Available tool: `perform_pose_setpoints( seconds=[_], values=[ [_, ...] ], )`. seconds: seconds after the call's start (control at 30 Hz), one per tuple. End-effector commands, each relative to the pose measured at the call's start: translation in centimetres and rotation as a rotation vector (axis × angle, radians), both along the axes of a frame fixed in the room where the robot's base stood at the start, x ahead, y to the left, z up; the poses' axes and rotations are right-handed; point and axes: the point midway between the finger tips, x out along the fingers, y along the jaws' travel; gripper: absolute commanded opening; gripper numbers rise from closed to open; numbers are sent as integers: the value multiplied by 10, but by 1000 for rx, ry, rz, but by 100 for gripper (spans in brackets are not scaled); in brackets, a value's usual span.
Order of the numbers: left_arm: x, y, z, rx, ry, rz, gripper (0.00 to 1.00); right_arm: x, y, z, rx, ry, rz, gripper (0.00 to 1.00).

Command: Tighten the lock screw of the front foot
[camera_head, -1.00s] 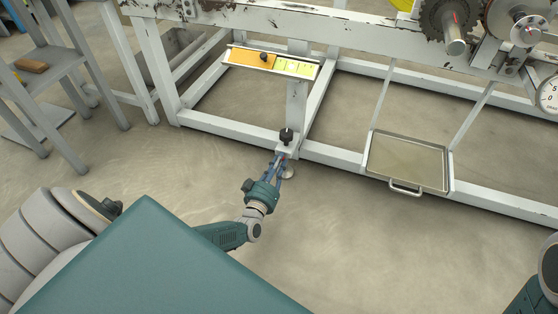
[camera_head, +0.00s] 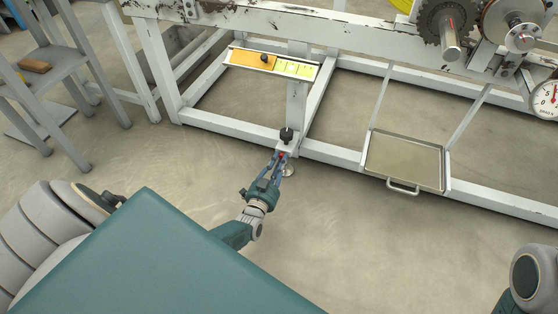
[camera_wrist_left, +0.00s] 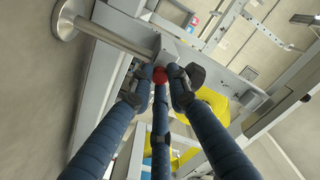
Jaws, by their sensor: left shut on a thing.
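The front foot (camera_head: 288,171) is a small silver disc on the floor under the white frame. In the left wrist view the foot (camera_wrist_left: 66,20) shows as a round plate on a metal rod that runs into a grey block. The lock screw (camera_wrist_left: 160,75) has a red head beside that block. My left gripper (camera_head: 279,157) is at the foot bracket, and in the left wrist view its blue fingers (camera_wrist_left: 160,82) close around the red screw head, partly hiding it. A black knob (camera_head: 286,134) stands above the bracket. My right gripper is not in view.
The white machine frame (camera_head: 220,125) runs along behind the foot. A yellow and orange scale strip (camera_head: 252,59) sits above it, a metal tray (camera_head: 403,162) with a handle to the right. Grey shelving (camera_head: 60,60) stands at left. The floor in front is open.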

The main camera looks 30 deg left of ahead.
Motion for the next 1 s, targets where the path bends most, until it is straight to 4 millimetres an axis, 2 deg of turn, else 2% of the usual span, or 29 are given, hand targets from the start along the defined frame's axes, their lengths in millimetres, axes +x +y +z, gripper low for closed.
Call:
perform_pose_setpoints(
  seconds=[1.0],
  values=[
    [2,-4,0,907,212,-3,0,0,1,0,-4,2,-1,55]
  ],
)
